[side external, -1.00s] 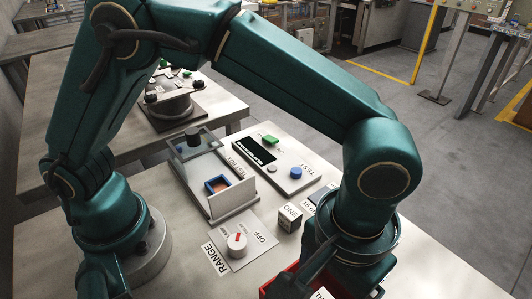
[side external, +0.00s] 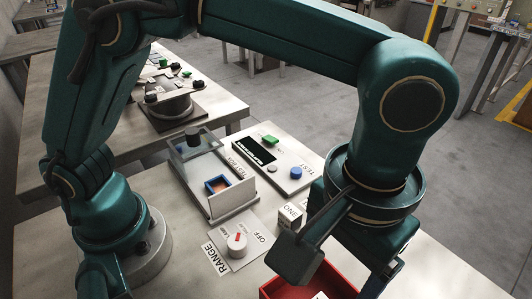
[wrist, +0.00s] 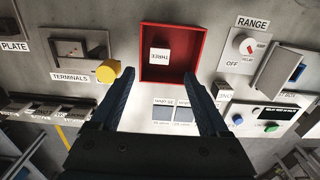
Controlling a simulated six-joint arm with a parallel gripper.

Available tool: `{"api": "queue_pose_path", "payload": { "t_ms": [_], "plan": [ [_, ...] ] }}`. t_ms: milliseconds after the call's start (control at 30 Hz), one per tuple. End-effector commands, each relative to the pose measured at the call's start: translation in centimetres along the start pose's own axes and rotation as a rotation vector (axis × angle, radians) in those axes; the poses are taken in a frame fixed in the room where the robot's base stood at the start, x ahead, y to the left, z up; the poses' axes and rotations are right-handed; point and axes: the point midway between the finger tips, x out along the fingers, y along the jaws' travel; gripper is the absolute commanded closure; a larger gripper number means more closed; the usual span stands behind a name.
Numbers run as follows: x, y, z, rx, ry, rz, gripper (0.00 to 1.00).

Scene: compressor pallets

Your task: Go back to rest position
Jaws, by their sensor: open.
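My gripper (side external: 336,268) hangs at the lower right in the side view, above the red tray (side external: 272,288). In the wrist view my gripper (wrist: 160,76) has its two dark fingers spread apart with nothing between them. The red tray (wrist: 205,50) lies beyond the fingertips there. A white block marked THREE (wrist: 159,55) rests inside the tray, apart from the fingers. In the side view most of the tray is hidden by my gripper and the picture's edge.
A block marked ONE (side external: 291,216) stands near the RANGE dial (side external: 236,245). Behind are a lidded test box (side external: 232,205) and a panel with a blue button (side external: 296,173). The wrist view shows a TERMINALS fixture (wrist: 78,50) and a yellow knob (wrist: 108,71).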

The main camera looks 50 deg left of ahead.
Motion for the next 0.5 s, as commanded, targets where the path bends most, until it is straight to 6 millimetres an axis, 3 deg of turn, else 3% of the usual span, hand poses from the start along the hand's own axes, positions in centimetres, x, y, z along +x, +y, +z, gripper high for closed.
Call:
{"api": "queue_pose_path", "payload": {
  "t_ms": [167, 300, 500],
  "plan": [
    [-3.0, -2.1, -2.6, -0.100, 0.057, 0.058, 0.21],
    [-6.4, -6.6, -4.1, -0.222, 0.127, 0.109, 0.21],
    [-9.2, -13.3, -3.8, -0.302, 0.244, 0.148, 0.21]
  ]
}}
